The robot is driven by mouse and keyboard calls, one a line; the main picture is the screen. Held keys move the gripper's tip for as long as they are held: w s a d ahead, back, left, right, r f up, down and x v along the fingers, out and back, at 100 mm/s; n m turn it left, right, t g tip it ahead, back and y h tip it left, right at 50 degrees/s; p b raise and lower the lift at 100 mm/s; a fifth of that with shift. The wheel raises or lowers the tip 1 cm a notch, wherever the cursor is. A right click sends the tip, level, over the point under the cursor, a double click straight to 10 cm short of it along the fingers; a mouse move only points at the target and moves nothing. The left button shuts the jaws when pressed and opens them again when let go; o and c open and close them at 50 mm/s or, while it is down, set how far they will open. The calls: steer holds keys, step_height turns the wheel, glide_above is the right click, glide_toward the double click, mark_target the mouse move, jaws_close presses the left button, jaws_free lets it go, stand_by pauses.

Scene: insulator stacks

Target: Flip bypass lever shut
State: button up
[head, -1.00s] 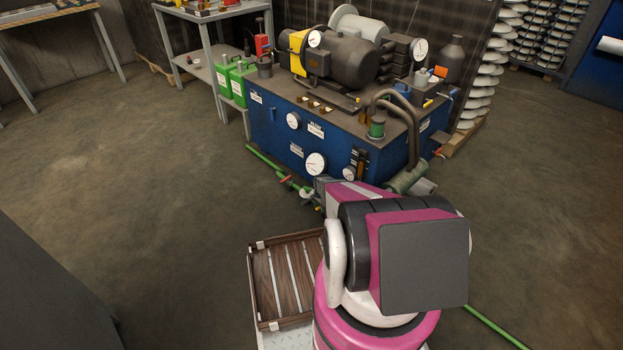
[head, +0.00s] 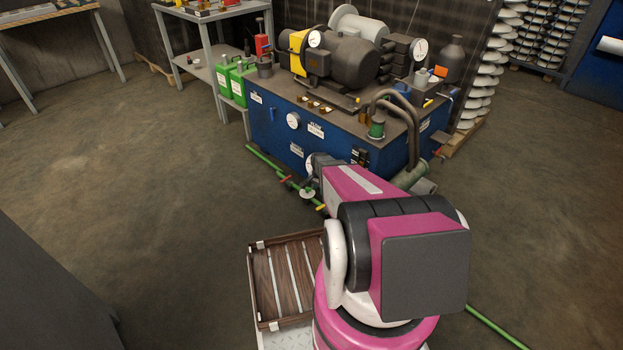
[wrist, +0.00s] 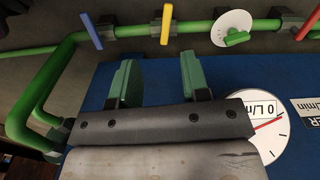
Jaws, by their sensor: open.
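A green pipe (wrist: 131,34) crosses the top of the wrist view. No label shows which is the bypass lever.
A round flow gauge (wrist: 268,130) is beside my gripper on the tank (head: 262,128). A motor (head: 350,62) and hoses stand on top. Green canisters (head: 240,80) sit on a shelf to the left. A wooden slatted tray (head: 262,285) is near my base. Floor at left is clear.

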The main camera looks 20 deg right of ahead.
steer(key=s+a+r+n, duration=0.2)
steer(key=s+r, duration=0.2)
steer(key=r, duration=0.3)
steer(key=s+a+r+n, duration=0.3)
steer(key=r, duration=0.5)
steer(key=shift+s+a+r, duration=0.2)
steer(key=shift+s+a, duration=0.15)
steer(key=m, duration=0.8)
glide_toward(320, 207)
step_height(320, 207, down, 9)
steer(key=shift+s+r, duration=0.1)
steer(key=shift+r, duration=0.05)
steer(key=shift+a, duration=0.1)
jaws_close()
